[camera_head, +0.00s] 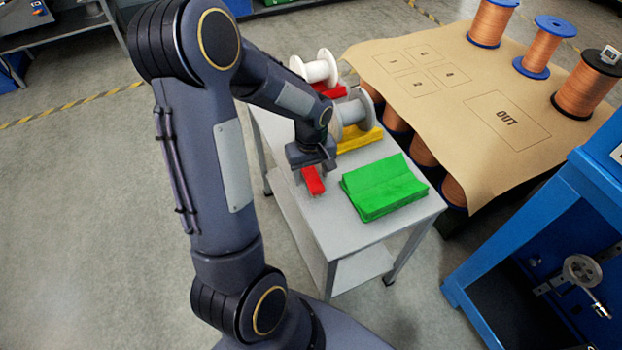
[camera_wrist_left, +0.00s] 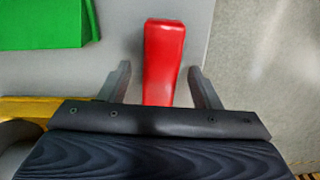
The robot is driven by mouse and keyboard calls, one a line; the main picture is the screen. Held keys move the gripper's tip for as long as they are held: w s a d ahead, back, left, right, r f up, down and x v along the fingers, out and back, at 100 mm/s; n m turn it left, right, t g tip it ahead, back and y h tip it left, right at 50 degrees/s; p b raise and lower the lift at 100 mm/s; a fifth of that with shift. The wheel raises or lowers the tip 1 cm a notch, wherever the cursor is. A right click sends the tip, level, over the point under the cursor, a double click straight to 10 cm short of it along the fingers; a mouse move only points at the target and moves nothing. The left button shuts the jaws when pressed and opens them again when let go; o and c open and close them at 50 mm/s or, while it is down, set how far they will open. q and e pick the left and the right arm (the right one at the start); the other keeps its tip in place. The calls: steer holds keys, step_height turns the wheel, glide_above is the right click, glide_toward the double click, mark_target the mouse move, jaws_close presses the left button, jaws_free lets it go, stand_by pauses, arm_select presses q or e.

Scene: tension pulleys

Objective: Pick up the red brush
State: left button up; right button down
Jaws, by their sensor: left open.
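The red brush (camera_head: 313,179) lies on the grey table (camera_head: 399,225), near its left edge in the head view. In the left wrist view its red body (camera_wrist_left: 163,55) points away from the gripper. My left gripper (camera_head: 312,172) is over the brush from above. In the left wrist view the left gripper (camera_wrist_left: 159,72) is open, with one finger on each side of the brush and a gap at both sides. The brush's near end is hidden behind the gripper body. My right gripper does not show.
A green block (camera_head: 384,187) lies right of the brush. A yellow holder (camera_head: 361,138) with a grey spool (camera_head: 355,110) and a white spool (camera_head: 318,68) stand farther back. A brown-topped table with copper spools (camera_head: 487,22) and a blue frame (camera_head: 530,215) are at the right.

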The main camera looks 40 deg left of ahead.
arm_select(q)
steer(key=shift+f, duration=0.65)
steer(key=c, duration=1.1)
steer(key=shift+o, duration=0.2)
steer(key=shift+r, duration=0.1)
steer(key=shift+r, duration=0.65)
steer(key=s+d+r, duration=0.1)
steer(key=r, duration=0.1)
steer(key=s+d+r+p, duration=0.1)
steer(key=r, duration=0.2)
steer(key=s+d+r+p, duration=0.1)
steer(key=r, duration=0.2)
steer(key=shift+s+d+r, duration=0.2)
steer(key=shift+s+d, duration=0.2)
steer(key=s+d+r+p, duration=0.1)
steer(key=s+d+r, duration=0.2)
steer(key=s+d, duration=0.3)
steer(key=shift+s, duration=0.2)
